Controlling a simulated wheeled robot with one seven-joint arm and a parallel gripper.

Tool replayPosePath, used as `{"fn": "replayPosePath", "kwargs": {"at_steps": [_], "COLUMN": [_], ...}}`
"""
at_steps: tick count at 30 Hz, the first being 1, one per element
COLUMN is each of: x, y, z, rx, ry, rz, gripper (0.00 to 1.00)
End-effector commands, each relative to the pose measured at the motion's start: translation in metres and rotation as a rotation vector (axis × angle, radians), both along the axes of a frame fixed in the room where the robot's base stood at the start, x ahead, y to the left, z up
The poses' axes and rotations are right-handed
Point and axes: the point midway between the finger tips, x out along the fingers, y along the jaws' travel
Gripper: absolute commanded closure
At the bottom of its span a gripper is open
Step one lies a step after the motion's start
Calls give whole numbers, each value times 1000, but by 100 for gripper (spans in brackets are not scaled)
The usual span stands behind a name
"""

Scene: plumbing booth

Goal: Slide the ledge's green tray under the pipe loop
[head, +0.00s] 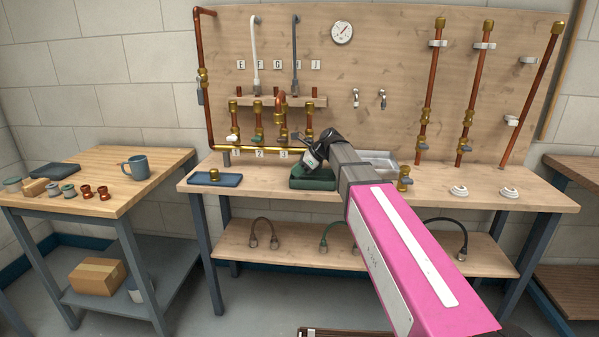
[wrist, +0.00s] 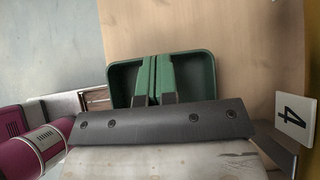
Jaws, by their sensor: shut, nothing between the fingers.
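The green tray (head: 313,183) sits on the bench top, left of my forearm and in front of the brass manifold. In the wrist view the green tray (wrist: 198,75) shows beyond the fingers, and I see no contents in its visible part. My gripper (head: 311,160) is over the tray in the head view and partly covers it. In the wrist view my gripper (wrist: 153,75) has its fingers together, in front of the tray's middle. Whether they touch the tray is unclear. A bent copper pipe (head: 279,103) rises above the manifold behind the tray.
A blue tray (head: 229,180) with a brass fitting stands to the left on the bench. A metal basin (head: 378,158) is right of my wrist. Small valves stand along the brass manifold pipe (head: 222,149). A plate marked 4 (wrist: 295,117) shows at right in the wrist view.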

Motion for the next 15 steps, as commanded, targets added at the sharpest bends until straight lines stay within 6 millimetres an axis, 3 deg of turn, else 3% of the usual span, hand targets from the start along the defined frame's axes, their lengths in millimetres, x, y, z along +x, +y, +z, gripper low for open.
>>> {"fn": "replayPosePath", "kwargs": {"at_steps": [15], "x": [5], "y": [110], "z": [0], "rx": [0], "ry": [0], "rz": [3], "gripper": [100]}}
